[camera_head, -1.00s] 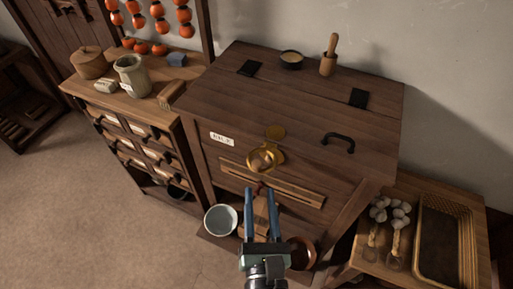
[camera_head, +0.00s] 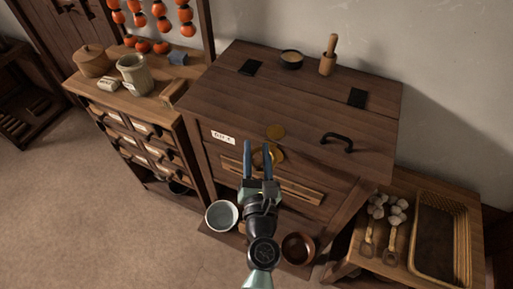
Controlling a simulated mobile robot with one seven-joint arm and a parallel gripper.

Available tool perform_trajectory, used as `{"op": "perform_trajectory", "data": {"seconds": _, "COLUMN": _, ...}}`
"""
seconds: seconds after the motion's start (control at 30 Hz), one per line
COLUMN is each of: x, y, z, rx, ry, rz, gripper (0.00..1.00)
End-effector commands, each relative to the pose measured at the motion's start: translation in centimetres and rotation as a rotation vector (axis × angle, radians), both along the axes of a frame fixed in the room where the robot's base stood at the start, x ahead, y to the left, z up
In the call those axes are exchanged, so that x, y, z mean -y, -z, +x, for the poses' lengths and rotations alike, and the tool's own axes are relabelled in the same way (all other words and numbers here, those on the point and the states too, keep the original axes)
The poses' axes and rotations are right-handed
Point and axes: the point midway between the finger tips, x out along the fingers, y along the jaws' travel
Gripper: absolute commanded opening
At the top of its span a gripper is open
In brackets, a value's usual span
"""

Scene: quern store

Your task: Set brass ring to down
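The brass ring (camera_head: 279,155) is on the front of the dark wooden chest (camera_head: 225,163), near its top edge. It is mostly hidden behind my gripper, so I cannot tell whether it is raised or hanging. A round brass disc (camera_head: 275,131) sits just above it, at the lid's edge. My gripper (camera_head: 257,147) points up at the chest front with its two blue fingers apart. The fingertips overlap the left part of the ring in this view. I cannot tell whether they touch it. Nothing shows between the fingers except brass behind them.
A black handle (camera_head: 338,140) is on the lid, which bears a small bowl (camera_head: 291,59) and a pestle (camera_head: 328,56). A pale bowl (camera_head: 221,215) and a brown bowl (camera_head: 298,248) stand below the chest front. A garlic table (camera_head: 372,262) is at right.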

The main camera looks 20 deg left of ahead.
Motion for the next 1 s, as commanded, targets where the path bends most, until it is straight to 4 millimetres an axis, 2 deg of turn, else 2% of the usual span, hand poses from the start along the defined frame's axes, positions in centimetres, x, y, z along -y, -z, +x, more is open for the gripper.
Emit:
{"op": "perform_trajectory", "data": {"seconds": 0.37, "x": -0.22, "y": 0.01, "z": 0.37, "rx": 0.0, "ry": 0.0, "rz": -0.001, "gripper": 0.37}}
{"op": "perform_trajectory", "data": {"seconds": 0.57, "x": -0.21, "y": 0.01, "z": 0.35, "rx": 0.0, "ry": 0.0, "rz": -0.001, "gripper": 0.01}}
{"op": "perform_trajectory", "data": {"seconds": 1.0, "x": -0.21, "y": 0.02, "z": 0.34, "rx": 0.0, "ry": 0.0, "rz": -0.001, "gripper": 0.0}}
